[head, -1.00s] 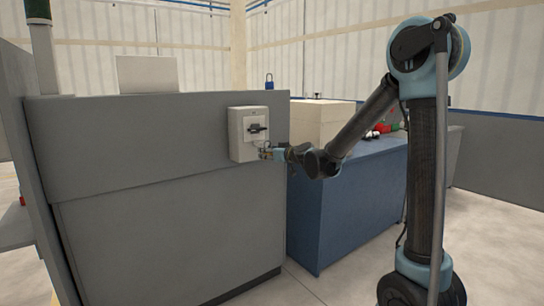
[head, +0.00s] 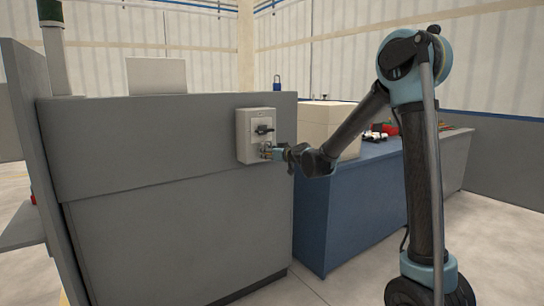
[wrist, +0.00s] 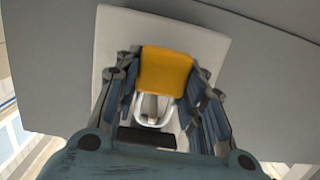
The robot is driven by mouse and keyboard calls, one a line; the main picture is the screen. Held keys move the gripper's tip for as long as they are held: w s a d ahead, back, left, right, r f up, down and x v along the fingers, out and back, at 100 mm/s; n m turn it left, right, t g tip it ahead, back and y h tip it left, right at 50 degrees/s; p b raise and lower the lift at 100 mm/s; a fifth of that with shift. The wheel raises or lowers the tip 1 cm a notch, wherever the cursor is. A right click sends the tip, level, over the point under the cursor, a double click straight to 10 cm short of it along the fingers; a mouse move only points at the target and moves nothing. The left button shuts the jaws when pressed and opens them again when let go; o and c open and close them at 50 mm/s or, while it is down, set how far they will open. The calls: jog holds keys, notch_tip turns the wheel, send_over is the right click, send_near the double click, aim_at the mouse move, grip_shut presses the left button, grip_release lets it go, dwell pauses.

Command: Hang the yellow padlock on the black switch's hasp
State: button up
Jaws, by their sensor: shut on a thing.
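The yellow padlock (wrist: 166,72) is held between the fingers of my gripper (wrist: 165,80) in the wrist view. Its pale metal shackle (wrist: 153,122) shows below the body, towards the bottom of that picture. The black switch handle (head: 264,129) is on the front of a light grey box (head: 243,140) in the head view. A black bar (wrist: 147,137) lies beside the shackle in the wrist view. I cannot tell whether the shackle is on the hasp; the hasp is not clear.
The box is mounted on a grey panel (head: 170,200). Open floor lies in front.

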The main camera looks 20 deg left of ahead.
jog(key=shift+x, duration=1.15)
jog(key=shift+a+f, duration=0.1)
jog(key=shift+a, duration=0.05)
jog(key=o, duration=1.2)
jog(key=shift+f, duration=0.1)
